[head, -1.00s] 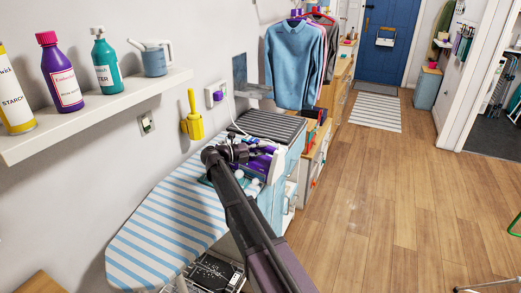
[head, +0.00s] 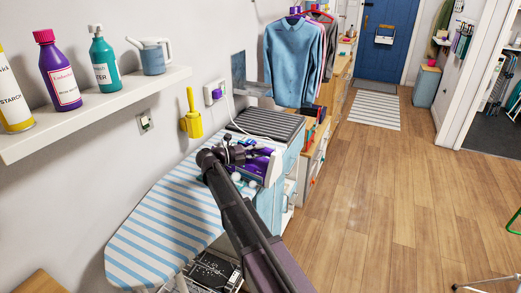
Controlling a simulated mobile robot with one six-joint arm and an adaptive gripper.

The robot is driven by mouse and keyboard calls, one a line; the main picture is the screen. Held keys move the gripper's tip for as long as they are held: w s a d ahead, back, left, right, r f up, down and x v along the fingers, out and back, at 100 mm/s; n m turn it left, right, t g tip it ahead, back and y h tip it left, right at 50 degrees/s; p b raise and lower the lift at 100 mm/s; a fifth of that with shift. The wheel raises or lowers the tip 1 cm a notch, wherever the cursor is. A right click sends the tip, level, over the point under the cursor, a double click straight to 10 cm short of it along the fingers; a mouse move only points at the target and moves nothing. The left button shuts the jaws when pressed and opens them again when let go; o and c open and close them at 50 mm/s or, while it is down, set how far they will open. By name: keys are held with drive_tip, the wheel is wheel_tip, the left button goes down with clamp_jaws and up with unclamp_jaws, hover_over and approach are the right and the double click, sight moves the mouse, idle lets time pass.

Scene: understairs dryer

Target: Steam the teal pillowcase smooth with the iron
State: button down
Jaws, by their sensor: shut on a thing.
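My gripper (head: 237,154) is over the far end of the blue-and-white striped ironing board (head: 150,228), partly hidden by my own wrist. It appears shut on the purple and white iron (head: 262,161), whose body shows just right of the fingers. My arm hides much of the iron's underside, so I cannot tell whether it touches the cloth or board. The teal pillowcase cannot be made out clearly; my arm covers the part of the board around the iron.
A dark ribbed mat (head: 268,124) tops the unit behind the board. A yellow brush holder (head: 191,120) and a socket (head: 214,93) are on the wall. A shelf (head: 100,112) with bottles overhangs at left. Shirts (head: 290,65) hang behind.

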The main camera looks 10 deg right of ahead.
drive_tip(key=shift+s+a+f, duration=0.1)
drive_tip(key=shift+s+a, duration=0.7)
drive_tip(key=shift+s, duration=0.2)
drive_tip(key=shift+s+a, duration=0.35)
drive_tip(key=shift+a, duration=0.05)
drive_tip(key=shift+w, duration=0.1)
drive_tip(key=shift+w+a, duration=1.6)
drive_tip(key=shift+a, duration=0.3)
drive_tip(key=shift+w+a, duration=0.1)
drive_tip(key=shift+w+a+r, duration=0.25)
drive_tip(key=shift+w+a, duration=0.75)
drive_tip(key=shift+a, duration=0.1)
drive_tip(key=shift+s+d, duration=0.1)
drive_tip(key=shift+d, duration=0.05)
